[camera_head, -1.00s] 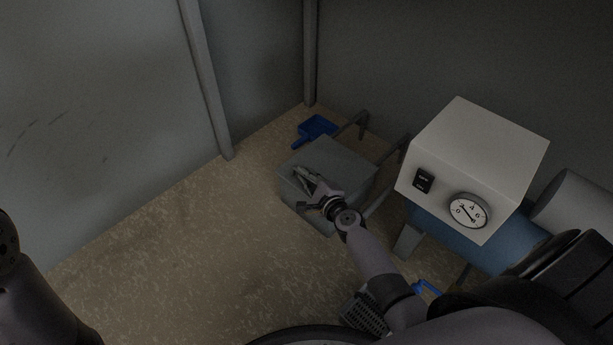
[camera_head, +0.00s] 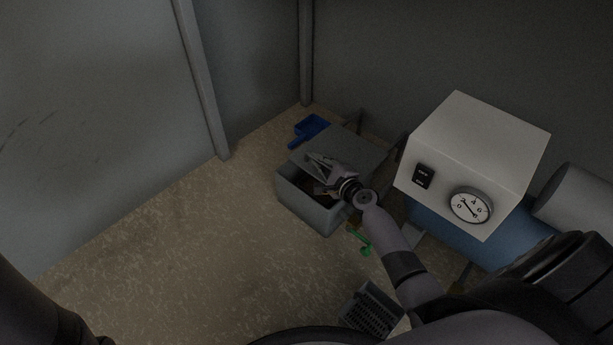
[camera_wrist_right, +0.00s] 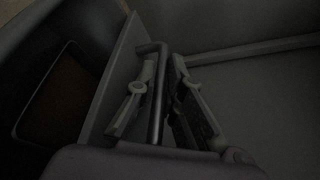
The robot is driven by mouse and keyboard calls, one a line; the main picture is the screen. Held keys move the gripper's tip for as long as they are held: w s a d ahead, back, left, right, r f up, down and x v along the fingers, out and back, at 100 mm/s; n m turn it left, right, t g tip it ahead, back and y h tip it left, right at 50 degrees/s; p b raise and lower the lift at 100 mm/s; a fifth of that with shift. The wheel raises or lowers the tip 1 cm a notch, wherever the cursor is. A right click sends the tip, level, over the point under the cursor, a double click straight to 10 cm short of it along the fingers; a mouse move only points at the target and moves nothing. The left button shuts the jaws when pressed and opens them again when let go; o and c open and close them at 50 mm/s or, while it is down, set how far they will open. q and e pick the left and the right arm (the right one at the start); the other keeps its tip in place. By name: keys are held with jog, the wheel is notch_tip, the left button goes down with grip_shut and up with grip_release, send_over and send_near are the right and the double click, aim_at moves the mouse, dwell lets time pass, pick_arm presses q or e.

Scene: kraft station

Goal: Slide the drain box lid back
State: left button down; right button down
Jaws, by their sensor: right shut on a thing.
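The drain box (camera_head: 309,207) is a grey box on the floor, partly open toward the front left, with a dark inside. Its grey lid (camera_head: 355,150) sits shifted toward the back right. My right gripper (camera_head: 318,160) is over the lid's front edge. In the right wrist view the gripper (camera_wrist_right: 160,100) has its fingers on both sides of a thin bar handle (camera_wrist_right: 157,95) on the lid, and it is shut on it. My left arm shows at the lower left, but its gripper is out of view.
A blue dustpan (camera_head: 311,128) lies behind the box. A white unit with a gauge (camera_head: 480,150) and a blue tank (camera_head: 460,238) stand to the right. A green item (camera_head: 364,243) and a grey grate (camera_head: 374,310) lie in front. The floor at left is clear.

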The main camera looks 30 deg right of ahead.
aim_at(332, 152)
jog(key=d, duration=0.1)
jog(key=w+d+b, duration=0.1)
jog(key=d, duration=0.3)
jog(key=shift+w+d+f+b, duration=0.1)
jog(key=shift+w+b, duration=0.2)
jog(key=shift+w, duration=0.1)
jog(key=c, duration=2)
grip_release()
jog(key=shift+o, duration=0.2)
